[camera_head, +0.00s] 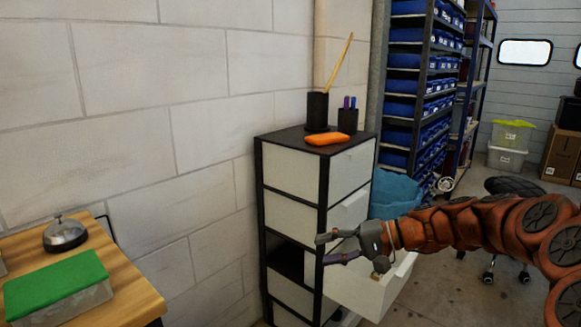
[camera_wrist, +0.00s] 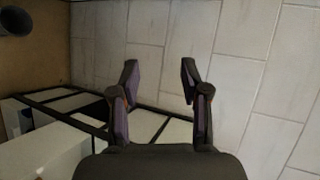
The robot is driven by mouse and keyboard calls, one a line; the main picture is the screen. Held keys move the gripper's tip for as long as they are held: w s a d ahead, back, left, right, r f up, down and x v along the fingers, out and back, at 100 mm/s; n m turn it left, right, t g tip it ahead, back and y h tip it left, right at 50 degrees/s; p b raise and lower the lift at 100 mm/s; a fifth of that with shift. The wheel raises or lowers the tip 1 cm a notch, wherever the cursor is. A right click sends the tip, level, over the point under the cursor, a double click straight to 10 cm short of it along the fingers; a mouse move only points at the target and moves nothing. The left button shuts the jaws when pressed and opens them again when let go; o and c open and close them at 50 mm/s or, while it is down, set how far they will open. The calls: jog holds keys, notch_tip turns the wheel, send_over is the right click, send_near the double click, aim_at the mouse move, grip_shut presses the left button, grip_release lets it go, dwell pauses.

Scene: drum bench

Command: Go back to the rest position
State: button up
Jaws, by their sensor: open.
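My gripper (camera_head: 324,249) is open and empty in the head view, at the end of my orange arm. Its fingers point left, in front of the drawer cabinet (camera_head: 291,165) and above a pulled-out white drawer (camera_head: 360,291). In the wrist view my gripper (camera_wrist: 159,68) shows two dark fingers spread apart with nothing between them. The white brick wall (camera_wrist: 240,95) lies beyond them, and the cabinet's dark frame (camera_wrist: 75,118) is at lower left. The inside of the drawer is mostly hidden.
On the cabinet top are an orange object (camera_head: 327,139), a black pot (camera_head: 317,110) with a stick and a pen cup (camera_head: 348,119). A blue bin (camera_head: 394,194) stands behind. A wooden bench (camera_head: 128,283) with a bell (camera_head: 65,234) and green-lidded box (camera_head: 55,287) is left.

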jog(key=s+a+r+n+g+h+p, duration=0.1)
jog(key=s+a+r+g+h+p, duration=0.25)
jog(key=s, duration=0.65)
jog(key=s+r+n+g+h+p, duration=0.15)
jog(key=s+r+p, duration=0.25)
jog(key=s+p, duration=0.4)
jog(key=s+d+r+h+p, duration=0.3)
jog(key=s+d+h+p, duration=0.1)
jog(key=s, duration=0.5)
jog(key=s+d+r+h+p, duration=0.3)
jog(key=s+d+h+p, duration=0.1)
jog(key=s+d+p, duration=0.3)
jog(key=s+d, duration=0.2)
jog(key=s, duration=0.1)
jog(key=shift+s, duration=0.15)
